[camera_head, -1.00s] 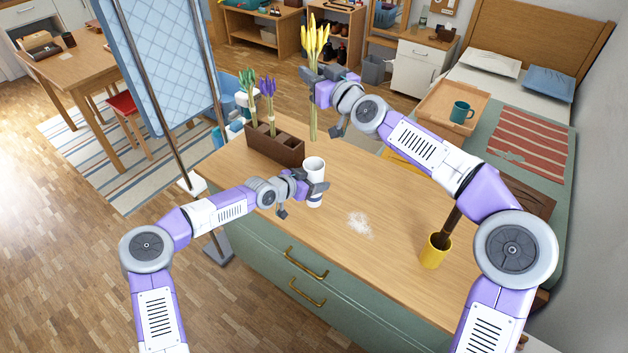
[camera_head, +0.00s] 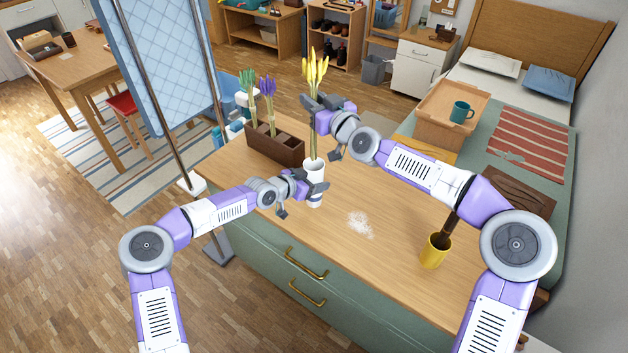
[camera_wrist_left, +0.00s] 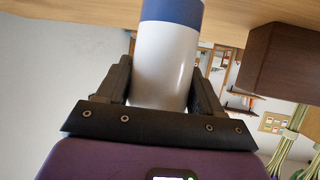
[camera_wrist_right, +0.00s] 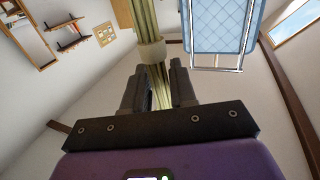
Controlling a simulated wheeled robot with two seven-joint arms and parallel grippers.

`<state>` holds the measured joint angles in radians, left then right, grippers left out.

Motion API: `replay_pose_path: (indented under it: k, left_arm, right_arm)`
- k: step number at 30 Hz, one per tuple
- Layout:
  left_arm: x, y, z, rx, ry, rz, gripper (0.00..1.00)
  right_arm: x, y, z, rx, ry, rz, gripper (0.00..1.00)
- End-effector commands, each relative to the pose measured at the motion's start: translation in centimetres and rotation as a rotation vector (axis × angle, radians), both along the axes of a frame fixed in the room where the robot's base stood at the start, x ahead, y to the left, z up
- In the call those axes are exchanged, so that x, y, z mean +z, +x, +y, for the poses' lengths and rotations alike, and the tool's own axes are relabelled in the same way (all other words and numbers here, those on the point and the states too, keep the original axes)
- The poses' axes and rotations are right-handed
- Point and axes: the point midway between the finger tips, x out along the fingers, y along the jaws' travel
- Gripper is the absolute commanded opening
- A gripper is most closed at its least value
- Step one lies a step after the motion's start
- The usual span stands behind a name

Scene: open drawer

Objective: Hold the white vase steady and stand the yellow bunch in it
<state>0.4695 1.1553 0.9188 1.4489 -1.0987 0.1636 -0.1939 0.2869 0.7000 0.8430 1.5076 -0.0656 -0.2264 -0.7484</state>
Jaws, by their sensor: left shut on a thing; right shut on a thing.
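The white vase (camera_head: 314,172) stands upright on the wooden top of the green drawer unit. My left gripper (camera_head: 312,190) is shut around it; the left wrist view shows both fingers on the sides of the white vase (camera_wrist_left: 165,65), which has a blue band. The yellow bunch (camera_head: 315,70) is upright above the vase, its stems reaching down to the vase mouth. My right gripper (camera_head: 316,103) is shut on its stems, which show between the fingers in the right wrist view (camera_wrist_right: 155,75). Whether the stem ends are inside the mouth is hard to tell.
A brown divided box (camera_head: 275,146) holding a purple bunch (camera_head: 267,95) and a green bunch (camera_head: 247,90) stands behind and left of the vase. A yellow cup (camera_head: 434,251) and a white powdery patch (camera_head: 359,224) are to the right. The middle of the top is otherwise clear.

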Motion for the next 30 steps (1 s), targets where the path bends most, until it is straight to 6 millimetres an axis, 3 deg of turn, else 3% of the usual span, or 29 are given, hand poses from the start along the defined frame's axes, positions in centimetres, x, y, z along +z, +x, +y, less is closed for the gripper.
replay_pose_path:
  k: [22, 30]
  left_arm:
    - [0.0, 0.0, 0.0, 0.000, -0.001, -0.001, 0.24]
    - [0.0, 0.0, 0.0, 0.000, -0.001, -0.001, 0.24]
  right_arm:
    - [-5.3, 0.0, 0.0, 0.001, 0.000, 0.001, 0.00]
    - [-5.9, 0.0, 0.0, 0.000, 0.001, -0.001, 0.00]
